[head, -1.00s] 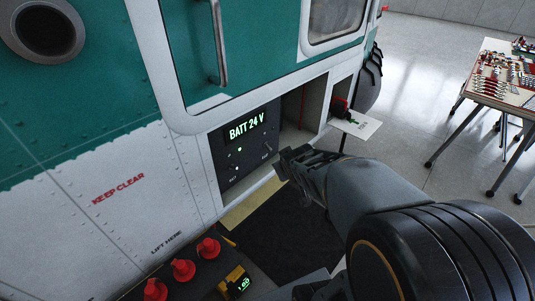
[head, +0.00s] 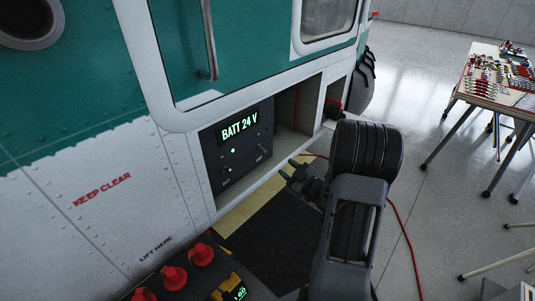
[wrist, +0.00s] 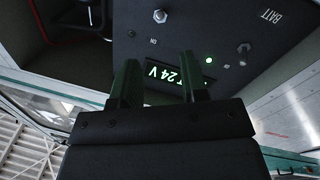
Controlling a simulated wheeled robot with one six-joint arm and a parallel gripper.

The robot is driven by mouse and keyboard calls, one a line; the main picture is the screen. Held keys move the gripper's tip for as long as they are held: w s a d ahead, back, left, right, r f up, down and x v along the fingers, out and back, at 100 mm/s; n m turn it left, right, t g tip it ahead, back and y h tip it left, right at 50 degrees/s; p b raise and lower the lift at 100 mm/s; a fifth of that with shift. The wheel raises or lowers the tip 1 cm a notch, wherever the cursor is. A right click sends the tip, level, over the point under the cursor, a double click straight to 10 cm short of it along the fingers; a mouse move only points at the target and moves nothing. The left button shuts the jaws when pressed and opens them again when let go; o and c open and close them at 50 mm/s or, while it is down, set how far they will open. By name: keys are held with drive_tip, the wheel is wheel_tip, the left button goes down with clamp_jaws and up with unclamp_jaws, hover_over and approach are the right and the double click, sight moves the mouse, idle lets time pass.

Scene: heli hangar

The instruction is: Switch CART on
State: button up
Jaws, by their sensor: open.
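The dark panel (head: 238,145) sits in a recess of the helicopter's side, with a lit "BATT 24 V" display (head: 239,127) and a green lamp (head: 233,151). In the wrist view the panel is upside down. It shows a switch (wrist: 243,50) near the "BATT" label and another switch (wrist: 160,16) near a small "ON" label. I cannot read a CART label. My gripper (head: 290,170) is open and empty, to the right of and apart from the panel. In the wrist view its fingers (wrist: 157,80) stand in front of the display and hide part of it.
A low unit with red knobs (head: 173,277) and a small green display (head: 240,293) stands at the lower left. A dark mat (head: 270,235) lies on the floor. A red cable (head: 408,235) runs across the floor. A table (head: 500,85) with small parts stands at the right.

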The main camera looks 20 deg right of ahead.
sight(263, 149)
drive_tip(key=p+x, duration=0.1)
drive_tip(key=x, duration=1)
drive_tip(key=shift+w, duration=0.3)
drive_tip(key=shift+c, duration=0.3)
clamp_jaws()
